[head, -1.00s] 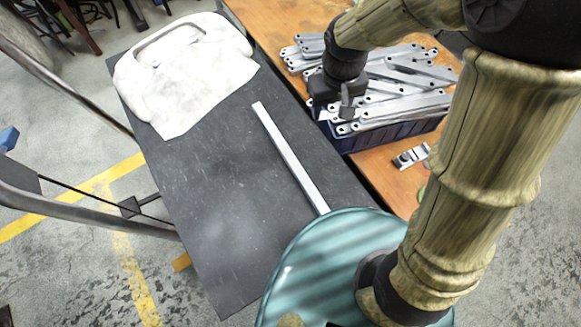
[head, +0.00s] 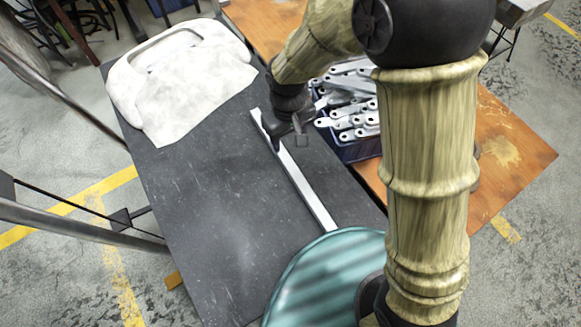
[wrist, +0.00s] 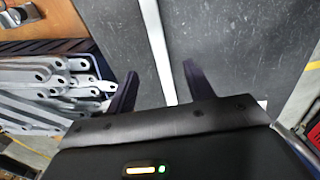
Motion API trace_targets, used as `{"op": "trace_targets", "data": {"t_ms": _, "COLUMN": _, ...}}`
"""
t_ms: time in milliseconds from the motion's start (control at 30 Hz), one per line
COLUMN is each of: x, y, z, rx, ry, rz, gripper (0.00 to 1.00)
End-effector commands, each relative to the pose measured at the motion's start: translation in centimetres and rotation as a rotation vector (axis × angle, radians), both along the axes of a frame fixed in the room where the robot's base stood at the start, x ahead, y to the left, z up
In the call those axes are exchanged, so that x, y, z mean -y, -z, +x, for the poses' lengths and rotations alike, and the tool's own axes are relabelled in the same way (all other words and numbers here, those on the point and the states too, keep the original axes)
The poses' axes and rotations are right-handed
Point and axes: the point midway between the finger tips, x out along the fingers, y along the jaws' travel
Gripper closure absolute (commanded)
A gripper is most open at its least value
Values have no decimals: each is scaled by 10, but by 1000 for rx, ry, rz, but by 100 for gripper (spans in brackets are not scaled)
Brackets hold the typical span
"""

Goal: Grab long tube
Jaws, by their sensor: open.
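The long tube (head: 305,188) is a straight, pale metal bar lying on the dark grey table top. Its near end lies close to the teal round part of my body, and its far end is by my gripper. My gripper (head: 288,141) is over the far part of the tube. In the wrist view the tube (wrist: 157,45) runs up the picture between the two dark fingers of my gripper (wrist: 160,82). The fingers are apart, with a gap on both sides of the tube. I cannot tell how high the fingertips are above the table.
A dark blue crate (head: 357,151) full of galvanized brackets (head: 350,95) stands on the wooden table (head: 505,150) to the right. A white crumpled cloth-like item (head: 190,85) lies at the far left of the grey table (head: 215,215). The grey surface left of the tube is clear.

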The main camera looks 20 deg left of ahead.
Motion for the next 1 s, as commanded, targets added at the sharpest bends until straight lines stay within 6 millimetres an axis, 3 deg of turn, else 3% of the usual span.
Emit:
{"op": "trace_targets", "data": {"t_ms": 100, "x": 1, "y": 25, "z": -1, "rx": -3, "ry": -1, "rz": -4, "gripper": 47}}
{"op": "trace_targets", "data": {"t_ms": 400, "x": 1, "y": 74, "z": 0, "rx": -2, "ry": -1, "rz": -2, "gripper": 47}}
{"op": "trace_targets", "data": {"t_ms": 867, "x": 0, "y": 84, "z": 0, "rx": 0, "ry": 0, "rz": 0, "gripper": 47}}
{"op": "trace_targets", "data": {"t_ms": 1000, "x": 2, "y": 99, "z": 1, "rx": -2, "ry": 0, "rz": -2, "gripper": 47}}
